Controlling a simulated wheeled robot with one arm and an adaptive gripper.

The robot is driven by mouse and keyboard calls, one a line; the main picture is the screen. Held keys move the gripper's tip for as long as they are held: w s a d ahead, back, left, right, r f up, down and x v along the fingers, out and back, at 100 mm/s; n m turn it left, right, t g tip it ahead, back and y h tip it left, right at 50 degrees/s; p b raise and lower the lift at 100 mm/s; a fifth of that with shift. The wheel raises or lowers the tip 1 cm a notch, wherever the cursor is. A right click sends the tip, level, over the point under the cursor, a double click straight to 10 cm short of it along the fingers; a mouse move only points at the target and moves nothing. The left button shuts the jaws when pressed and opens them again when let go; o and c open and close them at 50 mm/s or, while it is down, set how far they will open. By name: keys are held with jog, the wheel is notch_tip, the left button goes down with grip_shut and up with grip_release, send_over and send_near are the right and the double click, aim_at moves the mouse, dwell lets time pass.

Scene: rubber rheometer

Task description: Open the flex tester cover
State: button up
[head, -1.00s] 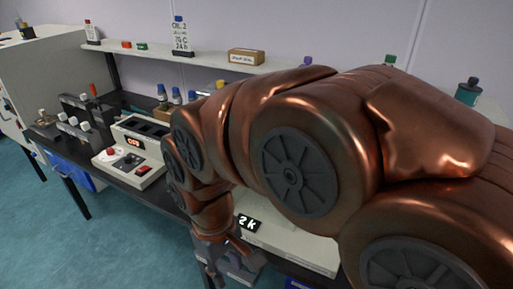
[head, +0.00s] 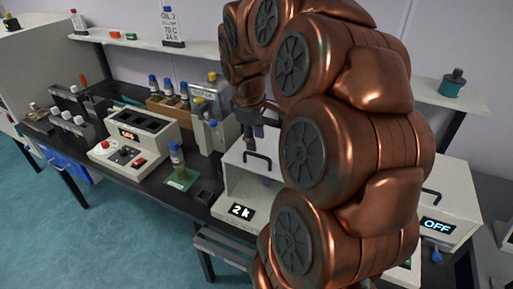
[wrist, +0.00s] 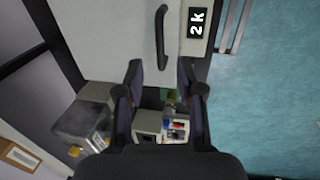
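The white tester with a "2 k" display (head: 241,211) stands on the dark bench in the head view. Its pale cover (head: 236,160) carries a black bar handle (head: 258,160) and appears lowered, though my arm hides its right part. In the wrist view the handle (wrist: 162,38) lies on the white panel (wrist: 118,30), beyond the fingertips, with the "2 k" display to its right. My gripper (head: 258,128) is above and behind the handle in the head view. In the wrist view my gripper (wrist: 165,80) is open and empty, apart from the handle.
A second white device with an "OFF" display (head: 436,225) and a handle stands at the right. Left of the tester are a bottle on a green mat (head: 178,180), a console with a red display (head: 128,134) and a grey unit (head: 207,100). A shelf (head: 125,40) runs behind.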

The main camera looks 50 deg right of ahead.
aim_at(257, 156)
jog(key=shift+w+d+f+p, duration=0.15)
jog(key=shift+f+p, duration=0.1)
jog(key=shift+f, duration=0.65)
jog(key=shift+s+d+f+p, duration=0.1)
jog(key=shift+d+f+p, duration=0.15)
jog(key=shift+f, duration=0.65)
jog(key=shift+w+d+f+p, duration=0.1)
jog(key=shift+f+p, duration=0.15)
jog(key=shift+f, duration=0.65)
grip_shut()
